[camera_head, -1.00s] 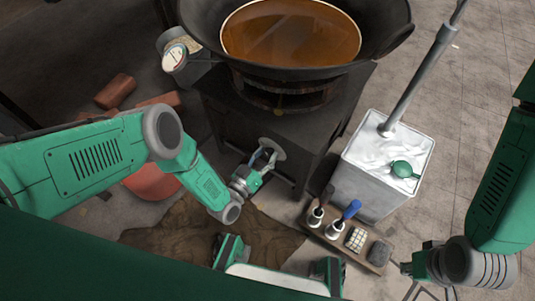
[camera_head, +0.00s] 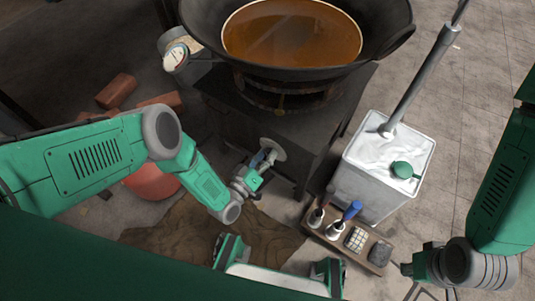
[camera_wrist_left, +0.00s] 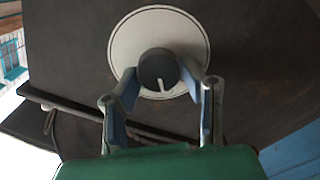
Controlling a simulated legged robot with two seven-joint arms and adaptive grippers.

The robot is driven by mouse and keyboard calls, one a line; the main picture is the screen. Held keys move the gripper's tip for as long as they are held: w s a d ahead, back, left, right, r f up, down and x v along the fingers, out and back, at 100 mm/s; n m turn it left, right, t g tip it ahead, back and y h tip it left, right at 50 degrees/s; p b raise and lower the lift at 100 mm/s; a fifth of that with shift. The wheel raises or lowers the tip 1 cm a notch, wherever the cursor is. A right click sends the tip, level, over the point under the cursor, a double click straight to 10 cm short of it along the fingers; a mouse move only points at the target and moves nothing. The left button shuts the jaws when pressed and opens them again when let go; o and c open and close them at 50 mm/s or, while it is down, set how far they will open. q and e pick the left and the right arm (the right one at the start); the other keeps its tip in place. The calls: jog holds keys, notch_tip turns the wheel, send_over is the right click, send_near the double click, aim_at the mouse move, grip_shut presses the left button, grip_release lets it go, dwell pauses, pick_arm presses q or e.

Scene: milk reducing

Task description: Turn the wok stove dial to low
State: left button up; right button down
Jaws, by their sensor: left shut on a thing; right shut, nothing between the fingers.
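The wok stove (camera_head: 290,130) is a dark box under the wok. Its dial is a dark round knob (camera_wrist_left: 157,67) on a white disc (camera_wrist_left: 125,45); a pale pointer mark on the knob points downward in the left wrist view. The disc also shows on the stove front in the head view (camera_head: 274,148). My left gripper (camera_head: 264,159) is at the dial, its two fingers shut on the knob from either side, as the left wrist view also shows (camera_wrist_left: 160,80). No readable setting marks show. My right gripper (camera_head: 407,269) is shut and empty at the lower right.
A wok (camera_head: 385,45) of brown liquid sits on the stove. Bricks (camera_head: 116,91) and a thermometer-like gauge (camera_head: 175,57) are left.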

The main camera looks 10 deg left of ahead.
pick_arm(q)
jog(key=shift+s+f, duration=0.15)
jog(key=shift+s, duration=0.05)
jog(key=o, duration=1.1)
jog(key=shift+o, duration=0.2)
jog(key=shift+w, duration=0.1)
jog(key=v, duration=0.7)
jog(key=shift+s, duration=0.25)
